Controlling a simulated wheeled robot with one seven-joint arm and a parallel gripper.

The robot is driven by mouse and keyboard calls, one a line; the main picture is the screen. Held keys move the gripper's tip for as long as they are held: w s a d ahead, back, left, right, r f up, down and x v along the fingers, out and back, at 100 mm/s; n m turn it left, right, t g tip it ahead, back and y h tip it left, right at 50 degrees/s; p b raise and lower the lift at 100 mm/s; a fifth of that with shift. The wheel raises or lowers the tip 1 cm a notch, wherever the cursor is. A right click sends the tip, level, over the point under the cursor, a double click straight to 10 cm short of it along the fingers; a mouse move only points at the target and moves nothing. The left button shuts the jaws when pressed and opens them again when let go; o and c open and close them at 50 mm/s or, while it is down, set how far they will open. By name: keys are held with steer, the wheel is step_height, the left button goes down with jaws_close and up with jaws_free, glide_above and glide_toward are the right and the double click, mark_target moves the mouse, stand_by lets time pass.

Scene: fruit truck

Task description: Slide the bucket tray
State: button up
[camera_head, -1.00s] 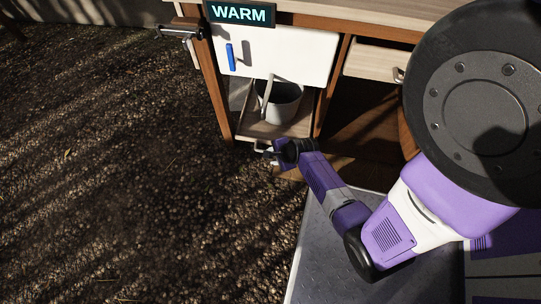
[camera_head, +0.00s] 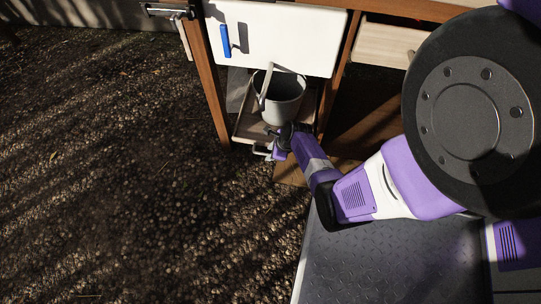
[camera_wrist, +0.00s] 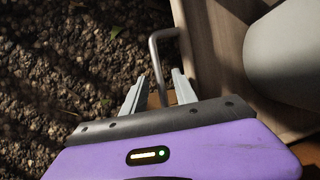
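The bucket tray (camera_head: 244,126) is a light wooden tray low in the cabinet, below the white door. A grey bucket (camera_head: 285,95) with a raised bail stands on it. The tray's metal handle (camera_head: 261,151) sticks out at its front. My gripper (camera_head: 277,151) is at the tray front beside this handle. In the wrist view my gripper (camera_wrist: 158,88) has its two grey fingers apart, with the bent handle bar (camera_wrist: 156,62) between them. I see a gap on both sides of the bar. The tray's wooden front (camera_wrist: 205,50) and the bucket (camera_wrist: 290,55) are to the right.
The white door (camera_head: 275,38) with a blue handle hangs above the tray. A wooden drawer (camera_head: 385,42) is at the upper right. The cabinet's brown leg (camera_head: 207,80) stands left of the tray. Gravel ground (camera_head: 110,180) to the left and in front is free.

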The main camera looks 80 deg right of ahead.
steer(key=shift+w+f, duration=0.15)
steer(key=shift+f, duration=0.2)
steer(key=shift+c, duration=0.4)
jaws_close()
stand_by(0.9)
